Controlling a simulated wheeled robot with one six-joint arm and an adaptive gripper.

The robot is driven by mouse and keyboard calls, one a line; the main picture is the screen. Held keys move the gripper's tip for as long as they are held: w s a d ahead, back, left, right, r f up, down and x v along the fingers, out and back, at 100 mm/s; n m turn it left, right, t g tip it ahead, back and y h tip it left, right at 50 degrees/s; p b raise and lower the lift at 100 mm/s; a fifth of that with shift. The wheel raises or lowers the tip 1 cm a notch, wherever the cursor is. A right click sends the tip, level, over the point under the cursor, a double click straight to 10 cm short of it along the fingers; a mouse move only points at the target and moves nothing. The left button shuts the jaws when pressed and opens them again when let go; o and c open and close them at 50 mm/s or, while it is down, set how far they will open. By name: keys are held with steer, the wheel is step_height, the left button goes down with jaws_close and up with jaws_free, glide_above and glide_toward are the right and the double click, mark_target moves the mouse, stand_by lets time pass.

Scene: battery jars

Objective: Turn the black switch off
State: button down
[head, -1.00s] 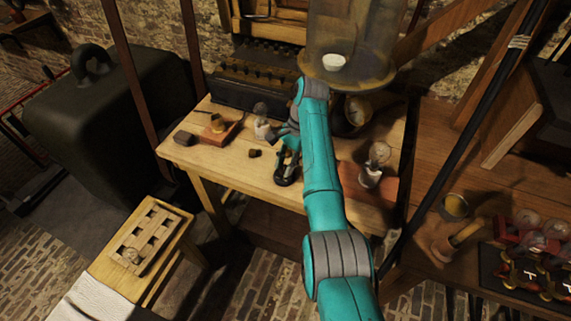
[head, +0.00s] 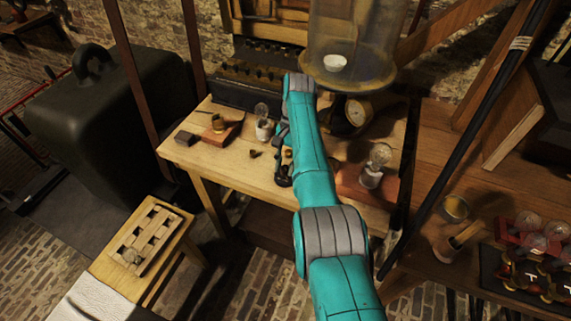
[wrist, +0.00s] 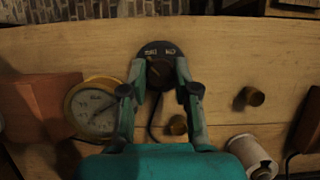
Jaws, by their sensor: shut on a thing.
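The black switch (wrist: 160,48) is a round dark disc with pale lettering, fixed on the wooden tabletop near the top middle of the wrist view. Its raised dark knob (wrist: 160,73) sits between my gripper's fingertips (wrist: 161,70), one on either side. My gripper is shut on the knob. Which way the knob points is too dark to tell. A dark cable runs from the switch. In the head view the switch (head: 284,181) shows low beside my forearm, and my arm hides much of the gripper.
A brass-rimmed gauge (wrist: 95,107) lies left of my gripper in the wrist view. A bulb on a wooden base (head: 372,178) and a glass dome (head: 348,45) are near my arm.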

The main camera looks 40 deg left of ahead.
steer(key=c, duration=0.9)
jaws_free()
steer(key=shift+o, duration=0.2)
steer(key=v, duration=0.7)
steer(key=shift+r, duration=0.2)
steer(key=shift+w, duration=0.1)
